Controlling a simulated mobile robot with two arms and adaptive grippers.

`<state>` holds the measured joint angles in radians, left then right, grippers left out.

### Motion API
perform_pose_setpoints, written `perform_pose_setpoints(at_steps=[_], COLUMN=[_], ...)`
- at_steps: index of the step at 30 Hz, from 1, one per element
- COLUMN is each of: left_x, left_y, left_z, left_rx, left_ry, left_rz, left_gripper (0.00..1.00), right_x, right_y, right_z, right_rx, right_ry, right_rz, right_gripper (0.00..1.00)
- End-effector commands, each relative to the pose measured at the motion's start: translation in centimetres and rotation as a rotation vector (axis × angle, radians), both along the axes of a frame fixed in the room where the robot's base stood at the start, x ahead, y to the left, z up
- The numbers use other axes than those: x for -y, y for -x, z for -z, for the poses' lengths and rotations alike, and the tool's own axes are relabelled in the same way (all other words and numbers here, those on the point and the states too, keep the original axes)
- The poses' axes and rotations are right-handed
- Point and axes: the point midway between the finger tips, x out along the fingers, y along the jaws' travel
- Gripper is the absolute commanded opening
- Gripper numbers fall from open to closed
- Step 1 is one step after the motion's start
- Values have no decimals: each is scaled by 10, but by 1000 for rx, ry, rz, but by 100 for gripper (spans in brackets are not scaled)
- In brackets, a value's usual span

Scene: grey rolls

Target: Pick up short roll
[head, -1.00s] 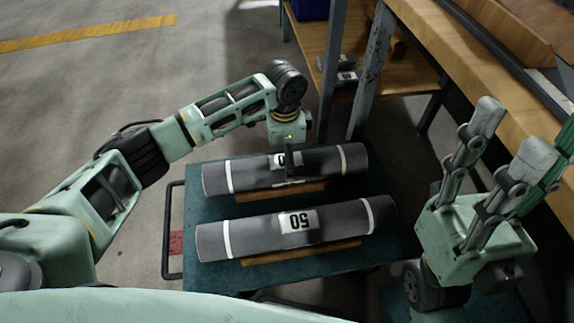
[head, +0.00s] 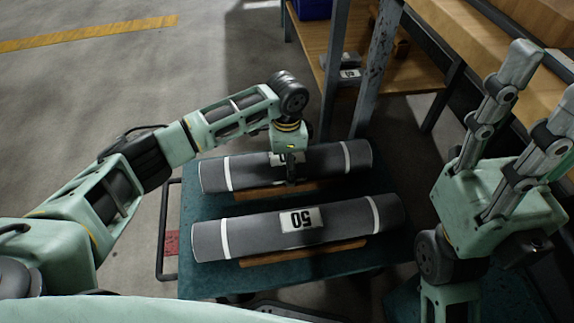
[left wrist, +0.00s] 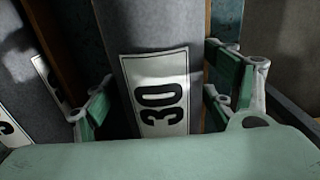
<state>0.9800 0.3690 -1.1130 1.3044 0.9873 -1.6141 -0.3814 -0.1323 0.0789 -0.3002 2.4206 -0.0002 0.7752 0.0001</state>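Two dark grey rolls with white bands lie side by side on a blue-green cart (head: 192,283). The far roll (head: 335,160) looks shorter than the near roll (head: 255,238), whose label reads 50. My left gripper (head: 291,170) points down over the middle of the far roll and partly covers its label. In the left wrist view, this roll (left wrist: 160,45) carries a label reading 30 and lies between the open green-padded fingers (left wrist: 162,95). A small gap shows on the left; contact on the right is unclear. My right gripper (head: 549,78) is raised, open and empty.
Wooden strips (head: 300,252) lie under the rolls. A wooden shelf unit (head: 330,75) with metal posts stands just behind the cart, with small labelled rolls (head: 348,75) on its lower shelf. A workbench (head: 480,50) is at the right. Floor at the left is clear.

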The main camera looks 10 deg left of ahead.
Motion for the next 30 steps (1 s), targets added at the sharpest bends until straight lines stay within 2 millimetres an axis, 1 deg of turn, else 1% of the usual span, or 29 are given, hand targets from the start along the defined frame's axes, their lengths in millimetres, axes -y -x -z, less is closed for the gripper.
perform_pose_setpoints(at_steps=[1,2,15,17,25,30], left_x=[0,0,0,0,1,1], left_y=[0,0,0,0,0,0], left_z=[0,0,0,0,-2,-11], left_rx=[0,0,-1,-1,0,1], left_ry=[0,0,0,-1,1,2], left_rz=[0,0,0,0,1,1], left_gripper=[69,66,28,23,23,23], right_x=[0,0,0,0,0,1], right_y=[0,0,0,0,0,1], right_z=[0,0,0,0,-1,-5], right_rx=[0,0,-1,-1,0,1], right_ry=[0,0,-1,-1,-1,-4], right_rz=[0,0,-1,-1,0,-1], right_gripper=[45,45,45,45,45,45])
